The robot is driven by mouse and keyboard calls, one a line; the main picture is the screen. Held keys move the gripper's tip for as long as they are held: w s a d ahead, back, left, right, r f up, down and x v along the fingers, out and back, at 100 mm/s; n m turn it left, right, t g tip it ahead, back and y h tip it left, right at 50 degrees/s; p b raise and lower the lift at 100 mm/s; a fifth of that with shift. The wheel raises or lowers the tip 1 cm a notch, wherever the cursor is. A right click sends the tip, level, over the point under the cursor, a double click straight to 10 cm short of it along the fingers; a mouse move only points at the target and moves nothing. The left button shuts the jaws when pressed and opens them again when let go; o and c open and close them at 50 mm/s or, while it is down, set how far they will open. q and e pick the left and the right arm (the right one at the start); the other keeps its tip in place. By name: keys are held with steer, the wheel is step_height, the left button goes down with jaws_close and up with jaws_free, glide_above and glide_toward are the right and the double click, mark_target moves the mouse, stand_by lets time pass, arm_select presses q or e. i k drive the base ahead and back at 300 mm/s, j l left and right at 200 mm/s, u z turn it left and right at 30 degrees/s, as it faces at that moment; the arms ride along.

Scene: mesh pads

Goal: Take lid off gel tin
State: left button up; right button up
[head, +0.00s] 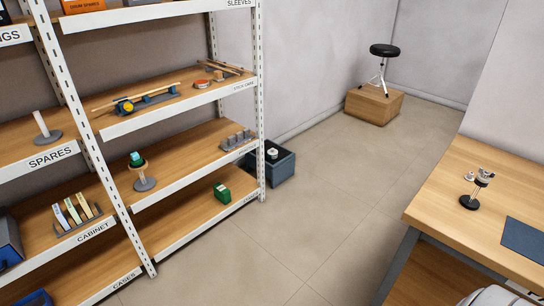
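A small, flat, round tin (202,84) with a red-orange top sits on the second shelf board of the rack, toward its right end. It is the only tin-like thing I can make out, but I cannot read a label to confirm that it is the gel tin. Its lid appears to be on; the tin is too small to see a seam. Neither of my grippers shows in the head view. A pale rounded part at the bottom right edge appears to be my own arm.
A dark crate (281,168) stands at the rack's right end. A wooden table (450,205) is at right; the floor between is clear.

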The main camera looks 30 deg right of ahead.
mark_target(273, 152)
steer(key=i+l, duration=0.3)
steer(key=i, duration=0.2)
steer(key=i+l+u, duration=0.1)
steer(key=i+l, duration=0.2)
steer(key=i, duration=0.2)
steer(key=i+l, duration=0.3)
steer(key=i, duration=0.2)
steer(key=i+l, duration=0.15)
steer(key=l, duration=0.2)
steer(key=i+l+u, duration=0.1)
steer(key=i+l, duration=0.25)
steer(key=l, duration=0.3)
steer(key=i+l, duration=0.15)
steer(key=l, duration=0.2)
steer(key=i+l+u, duration=0.1)
steer(key=l, duration=0.25)
steer(key=i+l, duration=0.2)
steer(key=l, duration=0.2)
steer(key=i+l+u, duration=0.1)
steer(key=l, duration=0.25)
